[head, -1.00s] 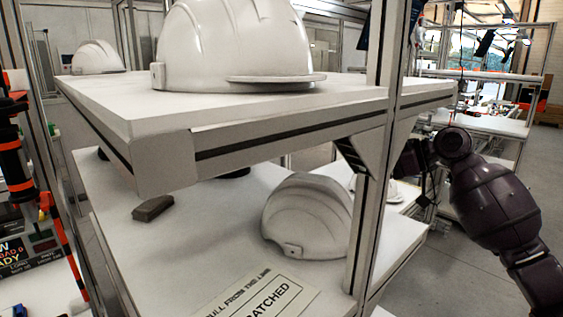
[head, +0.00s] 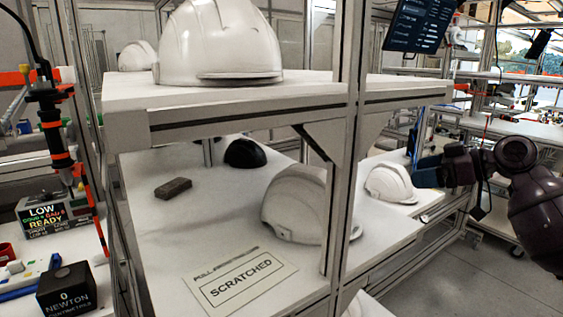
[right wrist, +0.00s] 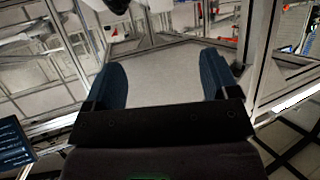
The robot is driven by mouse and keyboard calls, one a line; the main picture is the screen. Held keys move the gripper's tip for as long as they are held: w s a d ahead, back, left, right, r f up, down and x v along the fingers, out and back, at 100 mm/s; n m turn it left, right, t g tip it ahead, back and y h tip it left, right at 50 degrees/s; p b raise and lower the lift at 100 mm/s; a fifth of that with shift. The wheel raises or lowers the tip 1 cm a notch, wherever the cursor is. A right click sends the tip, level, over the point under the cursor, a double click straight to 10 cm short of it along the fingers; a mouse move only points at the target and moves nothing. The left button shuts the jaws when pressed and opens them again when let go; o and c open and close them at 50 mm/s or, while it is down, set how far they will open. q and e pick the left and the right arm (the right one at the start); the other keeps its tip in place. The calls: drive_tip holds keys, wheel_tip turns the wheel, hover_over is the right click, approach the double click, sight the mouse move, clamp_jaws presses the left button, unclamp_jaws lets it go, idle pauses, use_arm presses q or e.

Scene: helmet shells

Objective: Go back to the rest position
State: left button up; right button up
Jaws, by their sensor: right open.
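My right gripper (head: 432,170) is at the right of the head view, beside the shelf rack, its dark arm coming in from the right edge. In the right wrist view its two blue fingers (right wrist: 170,82) are wide apart with nothing between them. A white helmet shell (head: 390,183) on the lower level appears just left of the gripper. Another white shell (head: 292,203) sits partly behind the post. A large white shell (head: 218,45) stands on the upper shelf. My left gripper is not in view.
The upper shelf (head: 240,117) and a metal post (head: 343,140) stand left of my right arm. Open floor (head: 450,285) lies at lower right.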

drive_tip(key=w+d+r+m+t+h, duration=0.2)
drive_tip(key=w+m+t+h, duration=0.1)
drive_tip(key=w+m+t, duration=0.15)
wheel_tip(320, 180, down, 11)
drive_tip(key=s+a+m+t+h, duration=0.1)
drive_tip(key=s+t+h, duration=0.2)
drive_tip(key=t, duration=0.1)
drive_tip(key=s+a+f+m+h, duration=0.2)
drive_tip(key=s+f, duration=0.6)
drive_tip(key=f, duration=0.6)
drive_tip(key=s+a+f+m+g+h, duration=0.1)
drive_tip(key=s+f+g, duration=0.1)
drive_tip(key=s+f, duration=0.9)
drive_tip(key=s+a+f+m+g+h, duration=0.1)
drive_tip(key=s+f+g+h, duration=0.1)
drive_tip(key=s+f, duration=1)
drive_tip(key=s, duration=0.7)
drive_tip(key=shift+s+m+g, duration=0.35)
drive_tip(key=shift+f, duration=0.1)
